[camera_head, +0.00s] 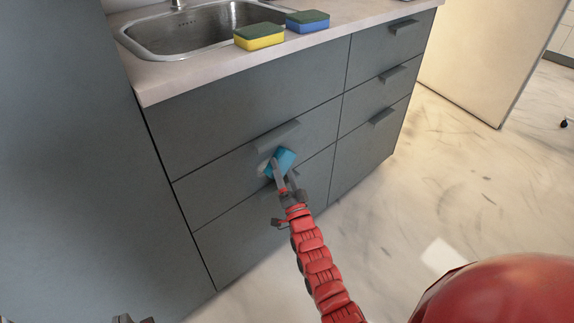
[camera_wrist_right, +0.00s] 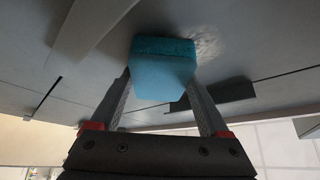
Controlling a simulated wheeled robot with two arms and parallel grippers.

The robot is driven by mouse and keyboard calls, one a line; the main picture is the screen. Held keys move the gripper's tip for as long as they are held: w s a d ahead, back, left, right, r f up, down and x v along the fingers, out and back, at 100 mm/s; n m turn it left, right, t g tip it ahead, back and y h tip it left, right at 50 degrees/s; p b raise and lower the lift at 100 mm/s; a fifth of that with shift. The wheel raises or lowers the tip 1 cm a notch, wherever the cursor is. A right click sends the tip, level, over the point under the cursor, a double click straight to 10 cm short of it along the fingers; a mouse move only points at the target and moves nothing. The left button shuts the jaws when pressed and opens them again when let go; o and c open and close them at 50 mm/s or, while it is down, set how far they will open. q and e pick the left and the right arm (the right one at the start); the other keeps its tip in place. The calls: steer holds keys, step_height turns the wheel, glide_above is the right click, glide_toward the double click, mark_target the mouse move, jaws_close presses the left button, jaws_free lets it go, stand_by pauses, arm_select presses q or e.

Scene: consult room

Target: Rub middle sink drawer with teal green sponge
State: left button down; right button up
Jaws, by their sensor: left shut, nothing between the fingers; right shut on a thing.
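The teal sponge (camera_head: 284,158) is at the front of the middle sink drawer (camera_head: 225,187), below that drawer's handle and near its lower seam. My right gripper (camera_head: 279,178) is shut on the sponge. In the right wrist view the sponge (camera_wrist_right: 165,72) sits between the fingers, its far face seemingly against the drawer front. A pale smudge (camera_head: 263,168) marks the drawer just left of the sponge; the wrist view shows it beside the sponge's far edge. Only the tip of my left gripper (camera_head: 132,319) shows at the bottom left edge, shut and empty, away from the drawers.
A yellow sponge with a green top (camera_head: 259,37) and a blue sponge with a green top (camera_head: 307,22) lie on the counter (camera_head: 160,80) beside the steel sink (camera_head: 195,35). Drawer handles (camera_head: 278,135) stick out from the fronts. The marble floor (camera_head: 450,150) at right is clear.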

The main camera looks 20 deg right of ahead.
mark_target(271, 175)
steer(key=shift+s+a+r+p, duration=0.1)
steer(key=shift+s+a+p, duration=0.15)
steer(key=shift+a, duration=0.45)
steer(key=shift+s+a+f+p, duration=0.1)
steer(key=shift+s+a+p, duration=0.1)
steer(key=shift+a, duration=0.45)
steer(key=shift+s+a+r+p, duration=0.1)
steer(key=shift+s+a+p, duration=0.15)
steer(key=shift+a, duration=0.45)
steer(key=shift+s+a+p, duration=0.15)
steer(key=shift+s+a, duration=0.1)
steer(key=shift+a, duration=0.4)
steer(key=shift+s+a+p, duration=0.15)
steer(key=shift+s+a, duration=0.05)
steer(key=shift+a, duration=0.45)
steer(key=shift+s, duration=0.1)
steer(key=shift+s+d+p, duration=0.15)
steer(key=shift+s+d, duration=0.2)
steer(key=shift+s, duration=0.55)
steer(key=shift+s+d+p, duration=0.2)
steer(key=shift+s+d, duration=0.2)
steer(key=shift+s, duration=0.55)
steer(key=shift+s+d+p, duration=0.15)
steer(key=shift+s+d, duration=0.2)
steer(key=shift+s, duration=0.55)
steer(key=s, duration=0.1)
steer(key=s+d, duration=0.1)
steer(key=shift+s, duration=0.4)
steer(key=shift+w, duration=0.1)
